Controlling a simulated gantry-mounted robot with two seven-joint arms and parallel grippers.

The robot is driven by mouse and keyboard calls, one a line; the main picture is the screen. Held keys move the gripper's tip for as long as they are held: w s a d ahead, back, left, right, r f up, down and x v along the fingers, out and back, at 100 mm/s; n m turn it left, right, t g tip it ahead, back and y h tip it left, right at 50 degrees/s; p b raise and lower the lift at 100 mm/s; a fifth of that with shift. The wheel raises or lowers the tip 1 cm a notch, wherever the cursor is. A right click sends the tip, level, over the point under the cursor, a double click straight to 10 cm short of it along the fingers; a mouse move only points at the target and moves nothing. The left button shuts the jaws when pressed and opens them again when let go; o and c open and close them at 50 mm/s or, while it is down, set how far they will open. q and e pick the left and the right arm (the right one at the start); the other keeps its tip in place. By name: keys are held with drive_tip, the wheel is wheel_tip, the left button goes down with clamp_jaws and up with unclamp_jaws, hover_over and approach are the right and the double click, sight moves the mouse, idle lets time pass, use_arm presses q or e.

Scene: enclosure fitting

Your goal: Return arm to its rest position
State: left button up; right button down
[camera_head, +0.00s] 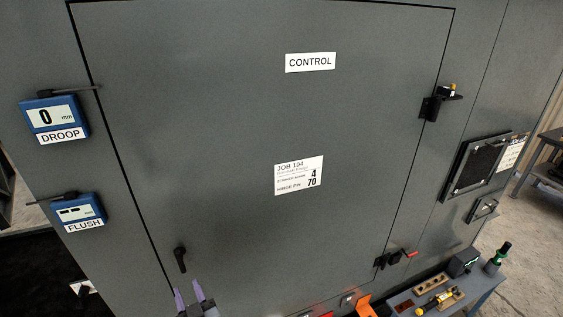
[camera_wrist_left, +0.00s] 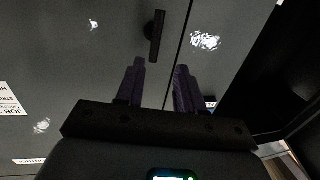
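My left gripper (camera_head: 189,299) shows at the bottom of the head view, its two purple fingers apart with nothing between them. It is just below and right of the black door handle (camera_head: 180,259) on the closed grey cabinet door (camera_head: 230,130). In the left wrist view the fingers (camera_wrist_left: 160,82) are also apart and empty, and the handle (camera_wrist_left: 155,36) is beyond their tips, not touching them as far as I can see. My right gripper is in neither view.
Blue DROOP (camera_head: 54,117) and FLUSH (camera_head: 78,212) gauges are on the cabinet's left side. Black hinge parts (camera_head: 434,105) are on the right edge. A small bench (camera_head: 450,297) with tools and a drill-like yellow item stands at lower right.

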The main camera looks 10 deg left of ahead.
use_arm(q)
drive_tip(key=s+a+f+m+h+p, duration=0.1)
drive_tip(key=s+a+f+m, duration=0.15)
drive_tip(key=s+f, duration=0.3)
drive_tip(key=s+d+f+m+g+h, duration=0.2)
drive_tip(key=s+d+m+g+h, duration=0.2)
drive_tip(key=s, duration=0.5)
drive_tip(key=s+d+f+m+g+h+p, duration=0.1)
drive_tip(key=s+d+f+m+g+h, duration=0.2)
drive_tip(key=s+d+h, duration=0.4)
drive_tip(key=s+m+g, duration=0.1)
drive_tip(key=s+g, duration=0.1)
drive_tip(key=shift+s+f+p, duration=0.15)
drive_tip(key=shift+s+p, duration=0.15)
